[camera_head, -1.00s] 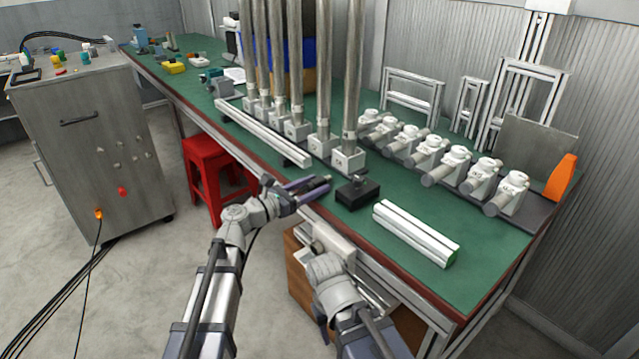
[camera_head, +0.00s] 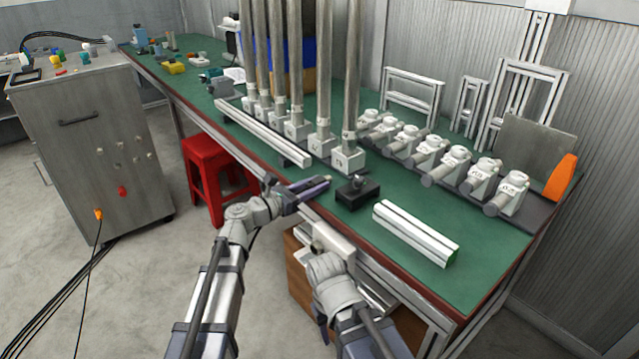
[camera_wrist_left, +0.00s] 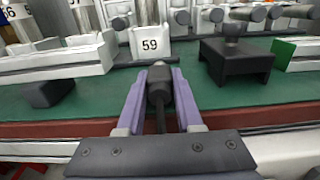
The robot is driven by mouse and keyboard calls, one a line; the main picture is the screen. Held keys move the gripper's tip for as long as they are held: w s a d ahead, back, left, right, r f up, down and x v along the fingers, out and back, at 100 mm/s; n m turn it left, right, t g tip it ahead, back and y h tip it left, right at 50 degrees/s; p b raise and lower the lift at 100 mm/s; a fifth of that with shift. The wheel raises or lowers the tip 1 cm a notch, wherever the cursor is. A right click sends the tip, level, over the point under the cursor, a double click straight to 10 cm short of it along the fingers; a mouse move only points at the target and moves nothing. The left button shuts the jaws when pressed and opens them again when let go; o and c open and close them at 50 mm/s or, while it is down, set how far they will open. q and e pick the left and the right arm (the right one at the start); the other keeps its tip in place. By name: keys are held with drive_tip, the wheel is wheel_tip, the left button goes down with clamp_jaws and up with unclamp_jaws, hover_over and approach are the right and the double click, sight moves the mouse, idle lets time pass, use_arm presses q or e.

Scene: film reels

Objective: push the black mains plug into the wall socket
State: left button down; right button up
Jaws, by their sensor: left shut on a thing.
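In the left wrist view the black mains plug (camera_wrist_left: 159,82) sits between the purple fingers of my left gripper (camera_wrist_left: 160,72), with a dark cable running back from it. My left gripper is shut on the plug. In the head view this gripper (camera_head: 324,182) is over the front edge of the green bench (camera_head: 290,177), just left of a black block with a knob on top. The plug is hard to make out there. No wall socket can be clearly identified in either view. My right arm is low in front of the bench, and its gripper fingers cannot be seen.
The black block (camera_head: 358,191) stands close to the right of the gripper. A white rail (camera_head: 415,232) lies right of it. Metal posts on white bases, one marked 59 (camera_wrist_left: 150,44), stand behind. A long white rail (camera_head: 262,133) and a red stool (camera_head: 205,165) are left.

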sight(314, 180)
idle(0.5)
use_arm(q)
wheel_tip(314, 180, up, 6)
drive_tip(key=p, duration=0.6)
drive_tip(key=shift+a, duration=0.1)
